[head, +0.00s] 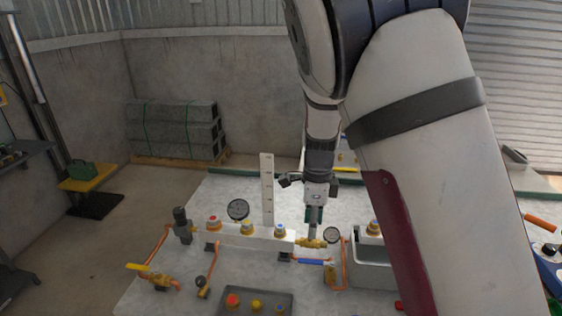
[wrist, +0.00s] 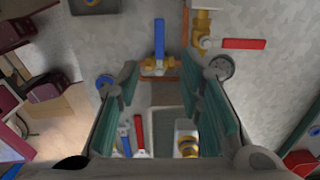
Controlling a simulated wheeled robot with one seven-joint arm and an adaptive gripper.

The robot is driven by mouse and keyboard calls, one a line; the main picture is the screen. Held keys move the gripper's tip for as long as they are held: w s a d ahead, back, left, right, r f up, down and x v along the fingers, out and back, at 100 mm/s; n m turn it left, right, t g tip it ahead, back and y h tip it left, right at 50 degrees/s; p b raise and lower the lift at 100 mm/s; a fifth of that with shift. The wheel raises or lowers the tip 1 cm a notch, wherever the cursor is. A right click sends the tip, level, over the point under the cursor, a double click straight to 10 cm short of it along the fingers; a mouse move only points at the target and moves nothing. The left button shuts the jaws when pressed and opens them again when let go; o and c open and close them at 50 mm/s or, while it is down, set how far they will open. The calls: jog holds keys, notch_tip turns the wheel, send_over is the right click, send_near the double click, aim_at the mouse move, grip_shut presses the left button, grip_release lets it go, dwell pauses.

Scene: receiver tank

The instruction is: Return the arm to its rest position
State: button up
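My arm reaches from the right of the head view out over the workbench (head: 235,276). My gripper (head: 313,214) hangs pointing down above the bench, close to the brass fittings and the white manifold block. In the wrist view my gripper (wrist: 170,82) has its two teal-padded fingers wide apart with a clear gap between them. Nothing is held. A brass valve with a blue handle (wrist: 159,40) shows beyond the fingertips, and a grey bin (wrist: 172,115) shows between the fingers. My arm hides part of the bench's right side.
On the bench are a white upright post (head: 267,188), pressure gauges (head: 238,209), a yellow-handled valve (head: 139,267) and a dark button tray (head: 222,297). Concrete blocks (head: 174,128) stand by the back wall. The floor to the left is largely clear, with a yellow stand (head: 90,184).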

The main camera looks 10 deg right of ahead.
jog(key=s+d+r+n+t, duration=0.2)
jog(key=s+r+n, duration=0.8)
jog(key=s, duration=0.2)
jog(key=s+d+r+n+t, duration=0.3)
jog(key=s+r+n, duration=0.7)
jog(key=s, duration=0.3)
jog(key=shift+s+r+n+t, duration=0.3)
jog(key=shift+r+n, duration=0.05)
jog(key=shift+n, duration=0.15)
